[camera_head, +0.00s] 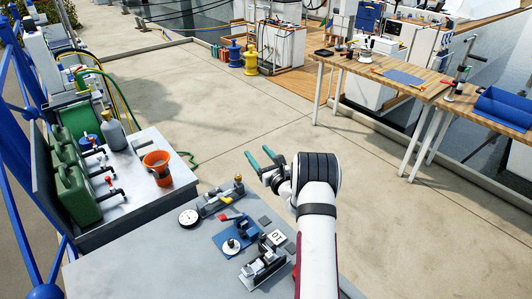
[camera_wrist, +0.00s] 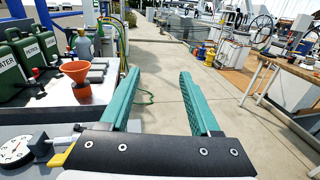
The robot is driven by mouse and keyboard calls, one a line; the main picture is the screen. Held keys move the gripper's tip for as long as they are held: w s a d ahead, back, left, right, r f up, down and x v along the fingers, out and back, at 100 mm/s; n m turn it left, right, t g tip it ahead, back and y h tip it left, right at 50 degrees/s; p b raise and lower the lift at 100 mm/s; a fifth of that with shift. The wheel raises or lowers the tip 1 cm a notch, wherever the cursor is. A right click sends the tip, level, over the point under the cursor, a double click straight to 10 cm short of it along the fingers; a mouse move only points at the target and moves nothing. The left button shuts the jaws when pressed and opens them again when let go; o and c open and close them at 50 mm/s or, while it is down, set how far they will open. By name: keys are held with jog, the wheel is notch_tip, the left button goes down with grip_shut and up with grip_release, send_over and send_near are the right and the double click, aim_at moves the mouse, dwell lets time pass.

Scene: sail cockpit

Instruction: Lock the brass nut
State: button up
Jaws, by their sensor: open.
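A small brass-coloured piece (camera_head: 239,182), which may be the brass nut, stands at the right end of a grey fixture (camera_head: 217,203) on the near bench. Its thread and any locking part are too small to make out. My gripper (camera_head: 260,157) is beyond the bench's far edge, up and to the right of the brass piece and apart from it. In the wrist view the two teal fingers of my gripper (camera_wrist: 159,76) are spread wide with nothing between them. The brass piece cannot be identified for certain in the wrist view.
The bench (camera_head: 120,265) also holds a white dial gauge (camera_head: 189,217), a blue fixture (camera_head: 233,235) with a red handle, an "01" block (camera_head: 277,238) and a metal vice (camera_head: 262,266). The bench's left front is clear.

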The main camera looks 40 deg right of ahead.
jog(key=shift+s+d+r, duration=0.4)
jog(key=shift+s, duration=0.2)
jog(key=shift+s+d+r, duration=0.35)
jog(key=shift+s+r, duration=0.05)
jog(key=shift+s, duration=0.15)
jog(key=shift+f, duration=0.1)
jog(key=n+y, duration=0.4)
jog(key=y, duration=0.2)
send_near(241, 179)
jog(key=w, duration=0.3)
jog(key=w+a, duration=0.1)
jog(key=w, duration=0.7)
jog(key=shift+w+a, duration=0.1)
jog(key=shift+a, duration=0.3)
